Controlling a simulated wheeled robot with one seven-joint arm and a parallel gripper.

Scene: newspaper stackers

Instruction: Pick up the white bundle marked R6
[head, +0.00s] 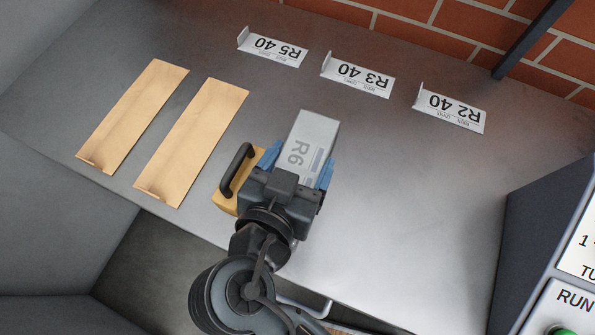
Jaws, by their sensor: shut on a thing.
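The white bundle marked R6 (311,135) is in the head view near the middle of the metal table. It is a pale block with R6 in grey on its top. My gripper (297,170) is shut on it, with blue fingers on its left and right sides. The near end of the bundle is hidden by my gripper body. I cannot tell whether the bundle rests on the table or is held above it.
Cards marked R5 40 (272,47), R3 40 (357,75) and R2 40 (450,108) lie at the back of the metal table (400,190). Two tan boards (133,115) (192,143) lie at left. A yellow block with a black handle (238,182) is close beside my gripper. A dark panel (545,215) stands at right.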

